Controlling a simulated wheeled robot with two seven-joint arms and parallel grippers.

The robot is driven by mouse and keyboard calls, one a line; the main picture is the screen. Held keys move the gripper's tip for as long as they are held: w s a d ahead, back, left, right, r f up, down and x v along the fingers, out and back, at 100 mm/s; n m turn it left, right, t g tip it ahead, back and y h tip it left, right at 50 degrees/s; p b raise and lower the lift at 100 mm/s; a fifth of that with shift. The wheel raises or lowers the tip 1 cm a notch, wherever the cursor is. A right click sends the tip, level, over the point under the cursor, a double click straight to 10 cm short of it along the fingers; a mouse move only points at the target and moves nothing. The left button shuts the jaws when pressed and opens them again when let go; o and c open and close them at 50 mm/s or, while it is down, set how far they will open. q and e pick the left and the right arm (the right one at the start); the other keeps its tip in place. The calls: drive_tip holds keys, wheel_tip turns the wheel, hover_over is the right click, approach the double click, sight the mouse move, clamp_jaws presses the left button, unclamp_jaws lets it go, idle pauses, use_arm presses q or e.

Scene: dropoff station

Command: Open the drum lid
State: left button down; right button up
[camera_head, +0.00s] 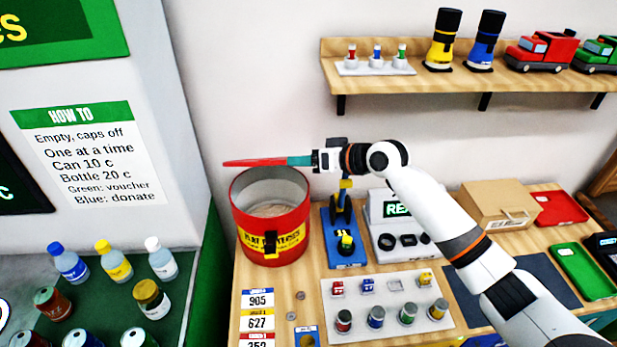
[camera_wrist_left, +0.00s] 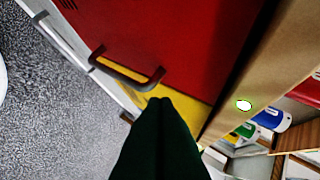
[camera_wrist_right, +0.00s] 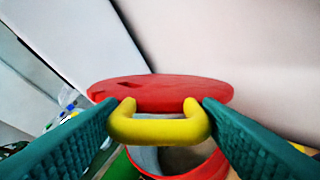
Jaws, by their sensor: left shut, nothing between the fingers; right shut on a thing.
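The red drum (camera_head: 272,250) stands on the wooden bench with its mouth uncovered, and its inside shows in the head view. The red lid (camera_head: 252,162) is seen nearly edge-on above the drum's far rim; I cannot tell whether it touches the drum. My right gripper (camera_head: 303,160) is shut on the lid's yellow handle (camera_wrist_right: 160,130). In the right wrist view its teal fingers flank the handle, with the lid (camera_wrist_right: 160,92) beyond and the drum (camera_wrist_right: 205,165) below. My left gripper (camera_wrist_left: 163,105) is shut and empty, away from the drum, near a red panel with a dark handle.
Right of the drum are a blue stand (camera_head: 345,245), a grey device (camera_head: 395,225) and a white tray (camera_head: 350,318) of small cans. A shelf (camera_head: 440,82) runs above. Bottles stand on the green counter (camera_head: 105,295) at left.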

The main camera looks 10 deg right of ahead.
drive_tip(key=shift+r, duration=0.1)
use_arm(q)
drive_tip(key=w+d+r+n+t+h, duration=0.1)
drive_tip(key=d+r+n+h, duration=0.1)
drive_tip(key=d+r+n, duration=0.45)
drive_tip(key=w+d+r+n+t+h, duration=0.1)
drive_tip(key=d+r+n+t, duration=0.15)
drive_tip(key=r, duration=0.65)
use_arm(e)
drive_tip(key=shift+d, duration=0.1)
use_arm(q)
drive_tip(key=w+a+r+n+t+y, duration=0.5)
drive_tip(key=w+a+r+n, duration=0.15)
drive_tip(key=w+r, duration=0.2)
drive_tip(key=w+a+r+n+t+y, duration=0.55)
drive_tip(key=w+r+n, duration=0.2)
drive_tip(key=w, duration=0.25)
use_arm(e)
drive_tip(key=shift+w, duration=0.1)
use_arm(q)
drive_tip(key=r+x, duration=0.2)
drive_tip(key=x, duration=1)
drive_tip(key=shift+d+r+m, duration=0.2)
drive_tip(key=shift+r+m, duration=0.1)
drive_tip(key=shift+r, duration=0.05)
